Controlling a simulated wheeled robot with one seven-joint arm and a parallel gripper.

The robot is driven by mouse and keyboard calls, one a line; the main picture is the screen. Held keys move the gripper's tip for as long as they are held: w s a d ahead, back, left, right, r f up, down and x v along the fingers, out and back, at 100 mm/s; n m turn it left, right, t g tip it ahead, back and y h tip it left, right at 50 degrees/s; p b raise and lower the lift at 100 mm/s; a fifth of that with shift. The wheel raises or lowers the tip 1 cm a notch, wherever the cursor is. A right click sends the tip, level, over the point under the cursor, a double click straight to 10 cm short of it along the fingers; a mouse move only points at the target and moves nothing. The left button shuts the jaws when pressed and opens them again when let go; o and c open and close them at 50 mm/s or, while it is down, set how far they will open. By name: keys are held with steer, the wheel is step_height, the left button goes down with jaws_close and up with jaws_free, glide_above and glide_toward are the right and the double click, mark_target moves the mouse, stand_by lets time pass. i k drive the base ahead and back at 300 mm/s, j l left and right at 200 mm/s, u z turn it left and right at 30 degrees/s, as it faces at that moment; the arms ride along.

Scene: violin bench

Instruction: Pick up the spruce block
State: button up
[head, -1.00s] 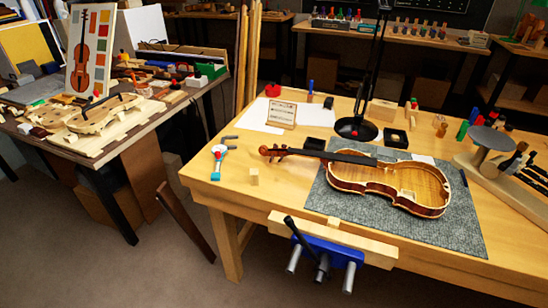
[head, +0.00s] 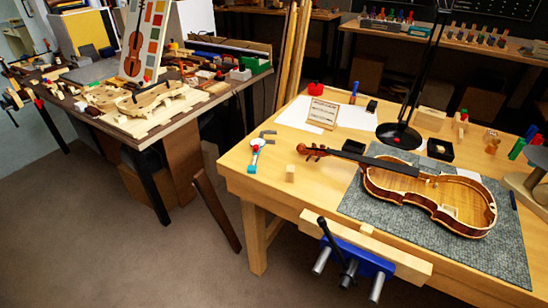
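A small pale wooden block (head: 290,173), which looks like the spruce block, stands upright on the near left part of the light wooden bench (head: 262,192). My gripper is not in view.
An open violin body (head: 430,195) lies on the grey mat (head: 375,206). A blue vise (head: 350,255) juts from the bench front. A clamp-like tool (head: 256,152) and a black lamp base (head: 399,136) stand near.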

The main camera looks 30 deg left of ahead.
mark_target(290, 169)
steer(key=i+j+u, duration=0.2)
steer(key=j+u, duration=0.15)
steer(key=i+j+u, duration=0.3)
steer(key=u, duration=1)
steer(key=i, duration=0.45)
